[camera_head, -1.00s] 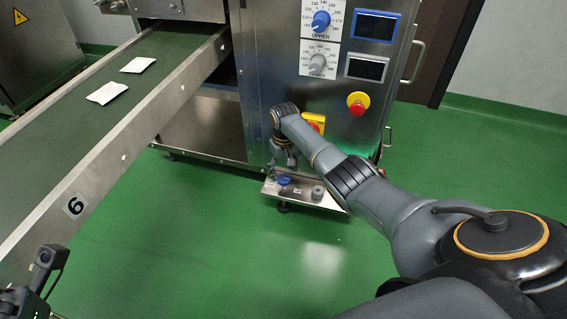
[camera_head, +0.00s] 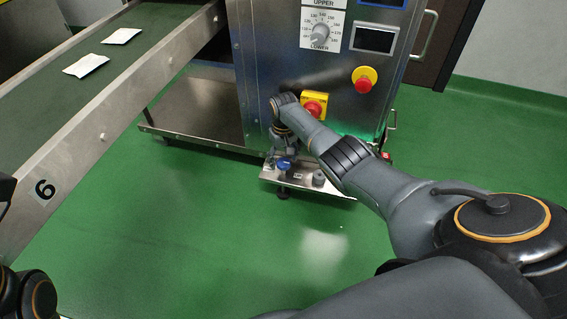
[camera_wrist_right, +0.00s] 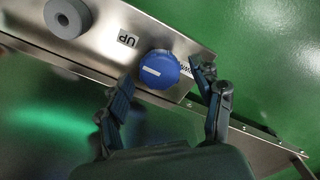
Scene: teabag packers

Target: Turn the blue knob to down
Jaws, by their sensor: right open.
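The blue knob (camera_wrist_right: 158,70) sits on a small steel panel (camera_wrist_right: 100,40) low at the machine's front. It has a white pointer line. An "UP" label is beside it in the wrist view, and another label is partly hidden by a finger. In the head view the blue knob (camera_head: 284,164) shows just below my right gripper (camera_head: 282,152). In the wrist view the right gripper (camera_wrist_right: 165,92) is open, one finger on each side of the knob; I cannot tell whether they touch it. My left gripper cannot be made out; only dark arm parts show at the lower left.
A grey knob (camera_head: 319,178) is on the same panel, to the right. Above are a red emergency button on yellow (camera_head: 314,106), another red button (camera_head: 364,80) and the lower dial (camera_head: 320,34). A conveyor (camera_head: 60,130) with two white packets runs at left. The green floor in front is clear.

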